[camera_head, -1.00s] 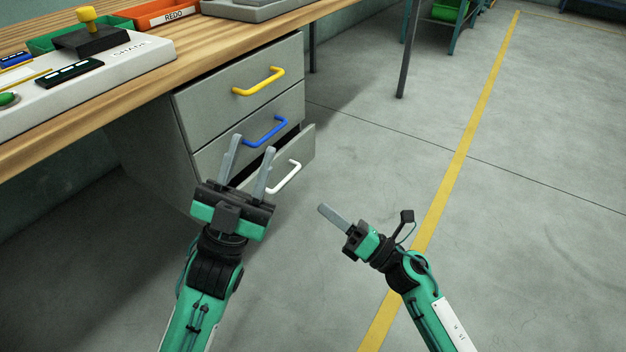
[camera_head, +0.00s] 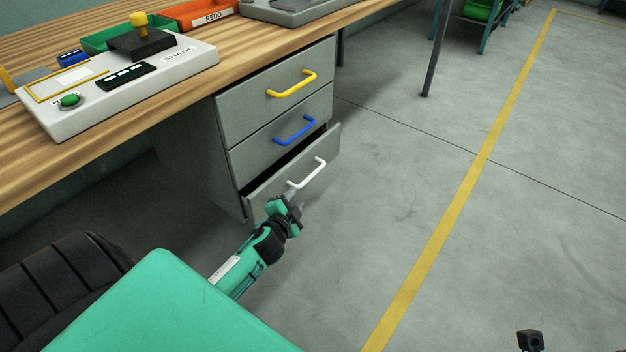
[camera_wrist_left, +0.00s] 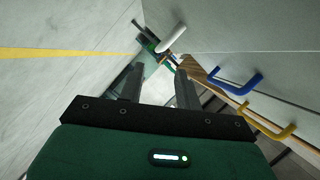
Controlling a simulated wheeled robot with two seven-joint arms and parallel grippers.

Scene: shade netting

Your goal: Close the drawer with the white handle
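The bottom drawer (camera_head: 267,189) of the grey cabinet stands partly pulled out, with a dark gap along its top. Its white handle (camera_head: 318,172) is on the front face and also shows in the left wrist view (camera_wrist_left: 171,39). My left gripper (camera_head: 292,193) is at the drawer front, by the near end of the white handle. In the left wrist view its two fingers (camera_wrist_left: 157,72) are apart with nothing between them. Whether they touch the drawer I cannot tell.
Above are closed drawers with a blue handle (camera_head: 295,131) and a yellow handle (camera_head: 292,85). The wooden workbench (camera_head: 120,118) over them carries a white control panel (camera_head: 185,65) and an orange bin (camera_head: 190,14).

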